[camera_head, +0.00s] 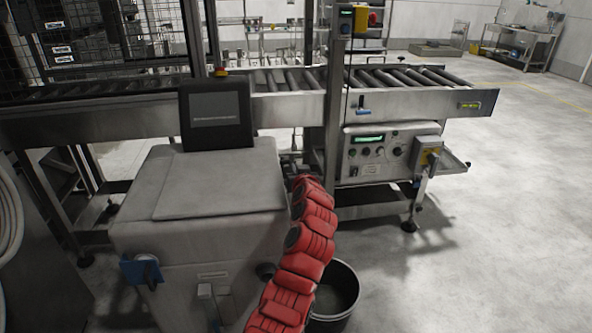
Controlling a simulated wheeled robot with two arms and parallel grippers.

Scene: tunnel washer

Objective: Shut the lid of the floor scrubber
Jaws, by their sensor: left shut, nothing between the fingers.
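A grey box-shaped machine (200,238), which I take to be the floor scrubber, stands at the left. A flat grey panel (220,184) lies on its sloping top. A dark upright panel (216,114) with a small lettered label stands at its back edge; I cannot tell for sure which panel is the lid. My red left arm reaches up from the bottom, just right of the machine. My left gripper (303,181) is at the arm's far end, shut and empty, beside the machine's right rear corner. Its fingers are hard to make out. My right gripper is not in view.
A dark round bin (336,293) stands behind my arm. A roller conveyor (415,98) with a control box (385,150) and metal posts runs across behind. A pale hose (8,212) hangs at the left edge. The floor at the right is clear.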

